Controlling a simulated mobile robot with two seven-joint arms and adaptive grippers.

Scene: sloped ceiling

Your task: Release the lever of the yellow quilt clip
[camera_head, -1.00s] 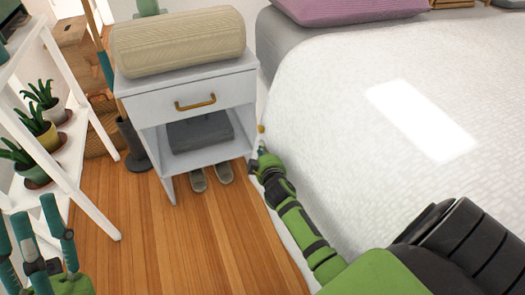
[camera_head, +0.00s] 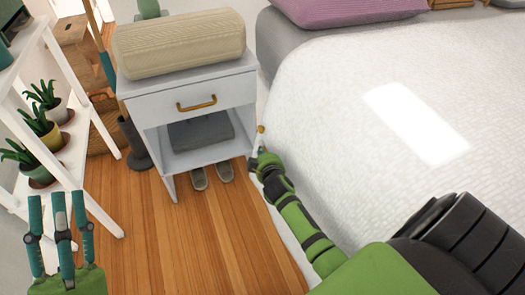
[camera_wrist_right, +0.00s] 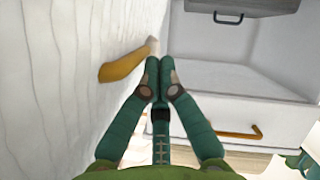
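The yellow quilt clip (camera_wrist_right: 122,66) shows in the right wrist view as a yellow-orange lever against the white quilt (camera_wrist_right: 65,70), with a pale end near my fingertips. In the head view only a small yellow bit of the clip (camera_head: 261,129) shows at the bed's side, just above my right gripper (camera_head: 258,158). In the right wrist view my right gripper (camera_wrist_right: 159,66) has its fingertips together, with nothing seen between them, just right of the lever. I cannot tell whether they touch it. My left gripper (camera_head: 60,202) is open and empty at the lower left.
A white nightstand (camera_head: 165,115) with a brass handle stands close beside the bed, bearing a beige cushion (camera_head: 180,42). Shoes (camera_head: 199,178) lie under it. A white plant shelf (camera_head: 75,150) is at the left. The wooden floor (camera_head: 190,235) between is clear.

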